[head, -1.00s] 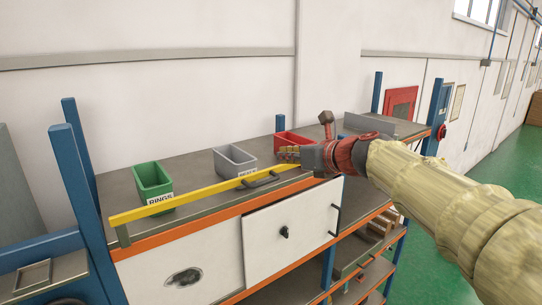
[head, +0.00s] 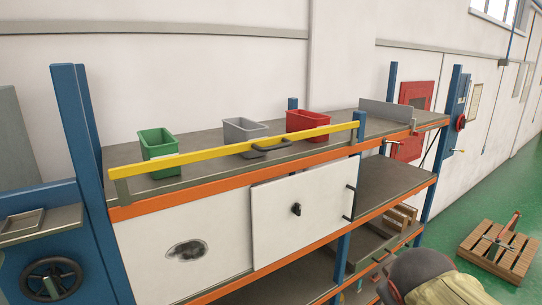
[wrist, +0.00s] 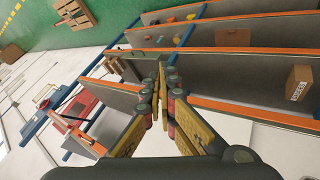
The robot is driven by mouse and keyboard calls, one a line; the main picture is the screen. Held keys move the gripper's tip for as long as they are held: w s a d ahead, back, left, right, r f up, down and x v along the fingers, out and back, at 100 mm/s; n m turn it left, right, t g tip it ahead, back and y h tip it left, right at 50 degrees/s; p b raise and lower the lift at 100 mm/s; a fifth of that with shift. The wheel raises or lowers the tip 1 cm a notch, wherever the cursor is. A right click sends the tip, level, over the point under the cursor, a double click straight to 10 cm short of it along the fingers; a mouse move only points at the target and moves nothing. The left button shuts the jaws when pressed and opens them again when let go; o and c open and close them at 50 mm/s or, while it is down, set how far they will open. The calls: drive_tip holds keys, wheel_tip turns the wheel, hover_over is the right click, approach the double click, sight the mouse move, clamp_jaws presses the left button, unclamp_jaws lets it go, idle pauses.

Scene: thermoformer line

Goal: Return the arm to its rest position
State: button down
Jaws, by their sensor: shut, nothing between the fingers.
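My gripper (wrist: 161,85) shows in the wrist view with its two yellow-and-black fingers brought together at the tips, and nothing is held between them. It hangs in front of the shelving, clear of the boards as far as I can tell. In the head view only a rounded part of my arm shows at the bottom right edge; the gripper itself is out of that picture.
The shelving's top board carries a green bin (head: 157,146), a grey bin (head: 243,131) and a red bin (head: 307,124) behind a yellow rail (head: 230,151). A white panel door (head: 300,212) is below. A wooden pallet (head: 500,252) stands on the green floor at right.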

drive_tip(key=s+a+f+m+y+b, duration=0.1)
drive_tip(key=s+a+f+b, duration=0.1)
drive_tip(key=s+f+b, duration=0.3)
drive_tip(key=s+a+f+m+g+y+b, duration=0.1)
drive_tip(key=s+a+f+b, duration=0.2)
drive_tip(key=f, duration=1)
drive_tip(key=s+a+f+m+y+b, duration=0.1)
drive_tip(key=s+a+f+m+b, duration=0.1)
drive_tip(key=s+f+b, duration=0.5)
drive_tip(key=a+f+b, duration=0.1)
drive_tip(key=b, duration=0.3)
drive_tip(key=shift+s+f+g+y+b, duration=0.3)
drive_tip(key=shift+f+b, duration=0.05)
drive_tip(key=shift+f, duration=0.05)
